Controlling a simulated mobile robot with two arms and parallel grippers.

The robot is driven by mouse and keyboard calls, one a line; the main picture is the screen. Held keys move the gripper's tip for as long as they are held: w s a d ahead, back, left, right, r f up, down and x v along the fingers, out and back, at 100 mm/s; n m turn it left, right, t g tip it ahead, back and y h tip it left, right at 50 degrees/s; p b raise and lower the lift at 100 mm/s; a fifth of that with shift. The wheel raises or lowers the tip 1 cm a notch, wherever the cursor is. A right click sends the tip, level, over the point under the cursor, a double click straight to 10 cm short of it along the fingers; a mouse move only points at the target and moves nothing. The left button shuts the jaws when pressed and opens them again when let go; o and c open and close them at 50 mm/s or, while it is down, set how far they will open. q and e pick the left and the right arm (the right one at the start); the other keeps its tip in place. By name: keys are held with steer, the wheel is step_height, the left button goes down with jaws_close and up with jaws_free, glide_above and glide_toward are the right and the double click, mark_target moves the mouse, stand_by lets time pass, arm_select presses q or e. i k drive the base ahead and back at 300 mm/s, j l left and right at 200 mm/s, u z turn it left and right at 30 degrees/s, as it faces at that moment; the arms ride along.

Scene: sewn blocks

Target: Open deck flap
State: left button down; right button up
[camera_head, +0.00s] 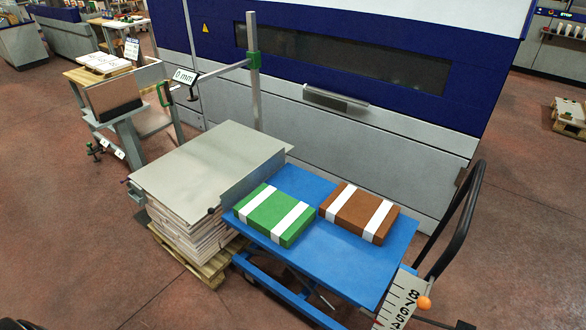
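A flat grey metal deck (205,160) lies on top of a stack of sewn blocks or sheets (190,232), which rests on a wooden pallet (205,272). Along the deck's right edge a narrow grey plate (254,174) appears to stand up, beside the blue lift table; it may be the deck flap, but I cannot tell for certain. A dark knob (212,210) sits at the plate's near end. A small dark fitting (136,194) sits at the deck's left corner. Neither of my grippers shows in the head view.
The blue lift table (318,255) carries a green block (269,208) and a brown block (349,208), both white-banded. A black handle (458,225) and number scale (400,300) stand at its right. A post (253,75) holds a "0 mm" display (185,77). A large machine (330,110) stands behind.

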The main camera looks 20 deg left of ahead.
mark_target(229, 198)
steer(key=j+u, duration=0.1)
steer(key=u, duration=0.3)
steer(key=i+u, duration=0.15)
steer(key=u, duration=0.25)
steer(key=i+j+u, duration=0.1)
steer(key=u, duration=0.3)
